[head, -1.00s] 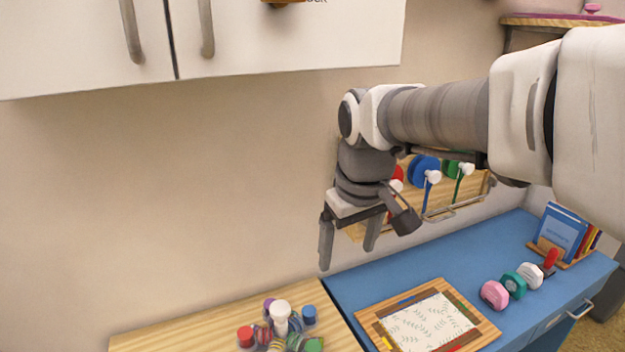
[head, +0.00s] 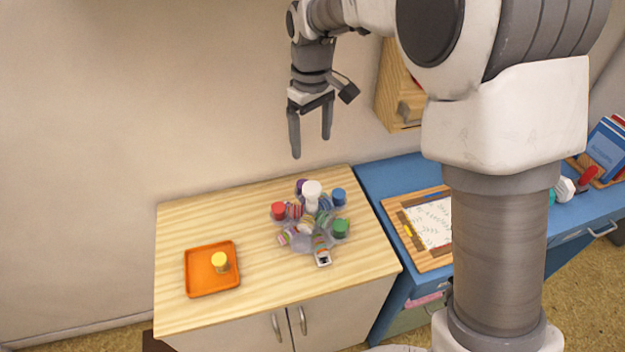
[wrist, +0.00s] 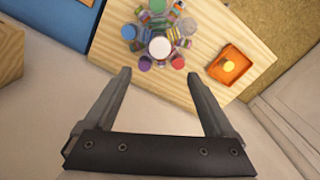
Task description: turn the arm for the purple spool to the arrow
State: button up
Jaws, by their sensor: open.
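The carousel of coloured spools stands on the wooden cabinet top around a white central knob (head: 312,190). The purple spool (head: 301,186) is at its back, behind and slightly left of the knob, and partly hidden. A red spool (head: 278,210) is at left, a blue one (head: 338,196) at right and a green one (head: 341,227) at front right. A white-tipped piece with a dark mark (head: 323,257) points to the front; I cannot make out an arrow. My gripper (head: 311,147) is open and empty, pointing down above and behind the carousel. The white knob (wrist: 160,46) also shows ahead of the fingers in the wrist view.
An orange tray (head: 212,284) with a yellow-topped piece (head: 220,262) lies left on the cabinet top. The blue desk (head: 375,176) at right carries a wood-framed board (head: 399,223). The wall is close behind my gripper. Bare wood surrounds the carousel.

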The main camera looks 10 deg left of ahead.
aim_at(312, 186)
notch_tip(312, 186, down, 14)
jog(key=shift+r, duration=0.1)
dwell(0.4)
grip_shut()
dwell(0.3)
